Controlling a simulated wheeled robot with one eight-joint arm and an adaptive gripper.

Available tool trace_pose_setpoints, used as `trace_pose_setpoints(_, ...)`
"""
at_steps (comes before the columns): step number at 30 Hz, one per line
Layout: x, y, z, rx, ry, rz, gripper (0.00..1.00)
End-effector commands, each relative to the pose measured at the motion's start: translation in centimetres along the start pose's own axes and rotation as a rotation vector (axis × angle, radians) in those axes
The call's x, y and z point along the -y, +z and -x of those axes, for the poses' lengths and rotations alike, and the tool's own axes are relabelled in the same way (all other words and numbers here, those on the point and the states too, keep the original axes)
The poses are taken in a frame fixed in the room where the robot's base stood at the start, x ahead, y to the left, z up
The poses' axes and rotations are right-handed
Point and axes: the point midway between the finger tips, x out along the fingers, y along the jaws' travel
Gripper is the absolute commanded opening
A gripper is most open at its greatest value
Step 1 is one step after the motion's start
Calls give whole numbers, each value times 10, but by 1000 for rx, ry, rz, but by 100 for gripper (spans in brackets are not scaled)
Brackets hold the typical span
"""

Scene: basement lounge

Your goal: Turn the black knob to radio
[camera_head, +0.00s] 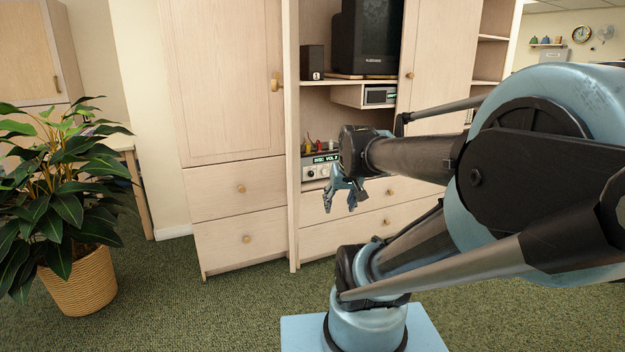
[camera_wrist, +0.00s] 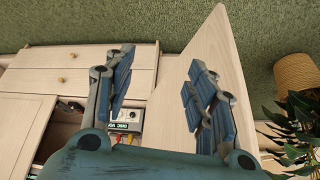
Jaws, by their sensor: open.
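A small silver audio unit (camera_head: 309,174) with a dark display reading "DISC VOL 2" and small round controls sits in the low open shelf of the wooden cabinet. My gripper (camera_head: 341,201) is in front of the cabinet, just right of and below the unit's display, and my arm hides the unit's right part. In the wrist view the unit (camera_wrist: 137,131) shows upside down beyond my gripper (camera_wrist: 160,80), between the fingers and nearer the left one. The fingers are spread, with nothing between them.
The cabinet drawers (camera_head: 240,223) and tall doors (camera_head: 225,80) stand left of the shelf. A television (camera_head: 367,45) and a speaker (camera_head: 312,62) are above. Colourful small items (camera_head: 320,146) rest on the unit. A potted plant (camera_head: 78,282) is at left; carpet (camera_head: 200,315) between is clear.

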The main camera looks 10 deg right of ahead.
Motion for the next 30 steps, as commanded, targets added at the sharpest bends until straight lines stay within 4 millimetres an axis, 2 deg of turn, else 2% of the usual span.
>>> trace_pose_setpoints(1, 2, -27, 2, -42, -11, 2, 51)
trace_pose_setpoints(3, 4, -60, 2, -93, -30, 6, 51)
trace_pose_setpoints(9, 14, -131, -6, -185, -93, 22, 51)
trace_pose_setpoints(20, 26, -231, -44, -288, -215, 56, 51)
trace_pose_setpoints(30, 26, -313, -95, -398, -308, 81, 51)
